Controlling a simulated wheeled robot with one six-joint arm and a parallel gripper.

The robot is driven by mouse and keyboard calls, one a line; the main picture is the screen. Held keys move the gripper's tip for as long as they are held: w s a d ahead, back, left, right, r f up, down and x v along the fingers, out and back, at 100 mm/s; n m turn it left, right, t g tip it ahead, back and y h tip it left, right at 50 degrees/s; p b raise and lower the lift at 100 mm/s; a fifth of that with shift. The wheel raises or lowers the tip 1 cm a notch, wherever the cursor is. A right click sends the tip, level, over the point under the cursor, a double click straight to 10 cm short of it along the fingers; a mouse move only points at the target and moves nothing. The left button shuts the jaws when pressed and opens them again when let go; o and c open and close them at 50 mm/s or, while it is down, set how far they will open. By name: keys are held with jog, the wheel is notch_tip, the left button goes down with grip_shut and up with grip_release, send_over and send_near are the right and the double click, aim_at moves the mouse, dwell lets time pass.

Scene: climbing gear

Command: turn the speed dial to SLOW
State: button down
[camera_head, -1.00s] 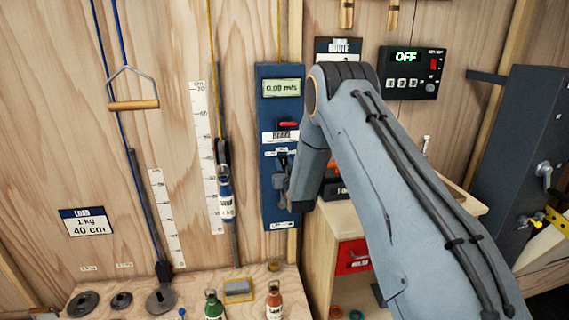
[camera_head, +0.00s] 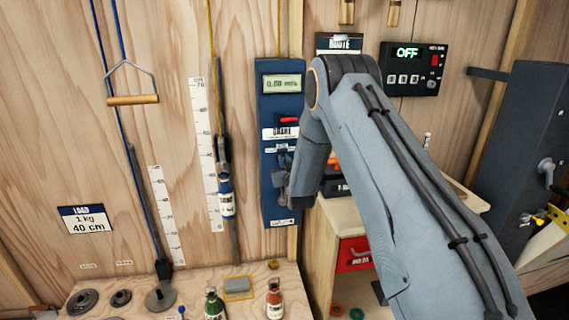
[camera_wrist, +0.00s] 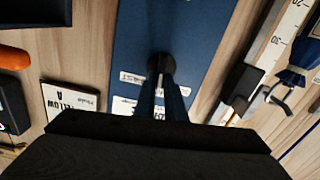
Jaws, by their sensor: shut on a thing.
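The blue control box (camera_head: 268,208) hangs on the wooden wall, with a display reading about 0.00 m/s and a red lever (camera_head: 288,121) above a white label. My gripper (camera_head: 281,174) is at the lower half of this box, in front of its face. In the wrist view, the fingers (camera_wrist: 161,92) are closed around a small dark knob, the speed dial (camera_wrist: 160,64), on the blue face (camera_wrist: 190,35). White labels lie beside the knob, partly covered by the fingers. The dial's pointer and its setting cannot be read.
A weight tube on a cord (camera_head: 226,195) and a white ruler (camera_head: 206,150) hang just left of the box. A black timer box (camera_head: 413,70) reading OFF is at the upper right. A shelf below holds bottles (camera_head: 274,300) and weight discs (camera_head: 83,302).

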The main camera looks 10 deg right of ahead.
jog(key=shift+a+f+n+b, duration=0.1)
jog(key=shift+a+n+b, duration=0.05)
jog(key=shift+n+b, duration=0.95)
jog(key=shift+a+f+n+b, duration=0.15)
jog(key=shift+n+b, duration=0.5)
jog(key=shift+n, duration=0.7)
jog(key=shift+a+n+b, duration=0.15)
jog(key=shift+n+b, duration=0.75)
jog(key=shift+n, duration=0.35)
jog(key=c, duration=1.8)
grip_release()
jog(key=shift+s+b, duration=1.1)
jog(key=shift+s, duration=2.85)
